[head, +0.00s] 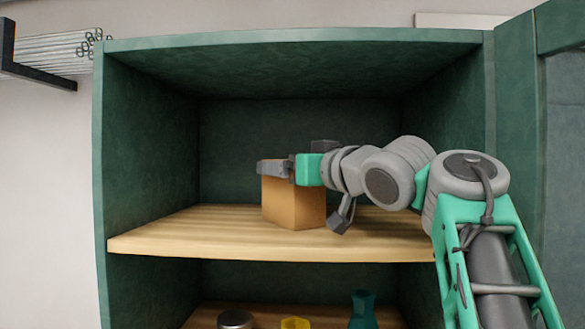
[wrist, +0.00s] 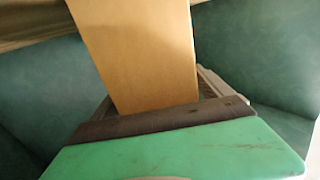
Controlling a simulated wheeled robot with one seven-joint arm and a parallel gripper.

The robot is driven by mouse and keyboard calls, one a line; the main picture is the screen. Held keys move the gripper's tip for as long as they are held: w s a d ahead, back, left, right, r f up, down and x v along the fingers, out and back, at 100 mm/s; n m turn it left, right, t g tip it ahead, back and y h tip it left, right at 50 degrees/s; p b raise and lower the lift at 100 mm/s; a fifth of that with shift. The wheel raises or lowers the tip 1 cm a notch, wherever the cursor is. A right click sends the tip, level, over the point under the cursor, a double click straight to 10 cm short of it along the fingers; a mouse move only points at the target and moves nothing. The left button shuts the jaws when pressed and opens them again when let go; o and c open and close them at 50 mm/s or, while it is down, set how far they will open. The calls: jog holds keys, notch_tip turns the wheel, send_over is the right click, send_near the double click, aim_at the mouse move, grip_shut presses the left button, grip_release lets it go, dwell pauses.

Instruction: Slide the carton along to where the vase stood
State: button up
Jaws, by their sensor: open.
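The carton (head: 293,203), a plain tan-orange box, stands upright on the upper wooden shelf (head: 160,236), near its middle. My gripper (head: 270,167) reaches in from the right at the carton's top edge, its fingers pointing left. It is open. In the wrist view the carton (wrist: 140,50) fills the upper middle, right in front of the gripper's dark edge, with part of a finger (wrist: 210,82) beside it. I cannot tell whether the fingers touch it. A dark teal vase-like thing (head: 362,310) stands on the lower shelf, its lower part cut off.
The upper shelf is bare left of the carton; my arm hangs over its right part. Green cabinet walls (head: 150,140) and a top panel enclose it. An open door (head: 565,130) is at right. A grey lid (head: 235,319) and a yellow item (head: 295,322) are below.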

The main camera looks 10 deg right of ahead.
jog(key=shift+c, duration=0.2)
jog(key=shift+a, duration=0.1)
jog(key=c, duration=1.7)
